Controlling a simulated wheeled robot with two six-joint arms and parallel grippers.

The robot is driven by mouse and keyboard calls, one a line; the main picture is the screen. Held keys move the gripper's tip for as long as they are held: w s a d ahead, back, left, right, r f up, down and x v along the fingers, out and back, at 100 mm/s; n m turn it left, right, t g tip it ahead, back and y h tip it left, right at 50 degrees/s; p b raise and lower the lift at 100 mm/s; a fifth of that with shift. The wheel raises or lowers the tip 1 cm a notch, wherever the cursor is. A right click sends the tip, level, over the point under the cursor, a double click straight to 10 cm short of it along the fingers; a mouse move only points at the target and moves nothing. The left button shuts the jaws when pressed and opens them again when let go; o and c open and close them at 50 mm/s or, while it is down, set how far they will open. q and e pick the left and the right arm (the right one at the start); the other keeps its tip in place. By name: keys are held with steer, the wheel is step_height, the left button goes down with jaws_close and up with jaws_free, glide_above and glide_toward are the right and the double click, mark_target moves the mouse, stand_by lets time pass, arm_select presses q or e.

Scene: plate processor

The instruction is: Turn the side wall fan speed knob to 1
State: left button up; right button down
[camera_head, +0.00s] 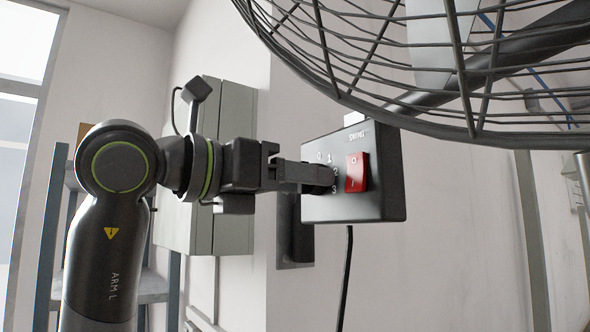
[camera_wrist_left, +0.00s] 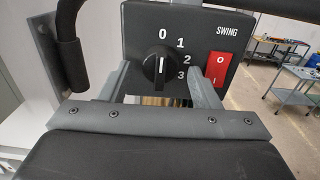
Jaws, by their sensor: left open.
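My left gripper (camera_head: 322,176) reaches the box from the left. In the left wrist view its fingers (camera_wrist_left: 160,82) are open, one on each side of the knob, with gaps visible. The fingers mostly hide the knob in the head view. My right gripper is not in view.
A red rocker switch (camera_head: 356,172) sits right of the knob, close to one finger. The fan's wire cage (camera_head: 440,132) hangs above the box. A black cable (camera_head: 347,275) drops below it. Grey wall cabinets (camera_head: 233,225) stand behind my left arm.

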arm_select(q)
steer(key=c, duration=1)
steer(key=shift+o, duration=0.2)
steer(key=shift+w+m+b, duration=0.15)
steer(key=shift+m+b, duration=1.2)
steer(key=shift+m, duration=2.45)
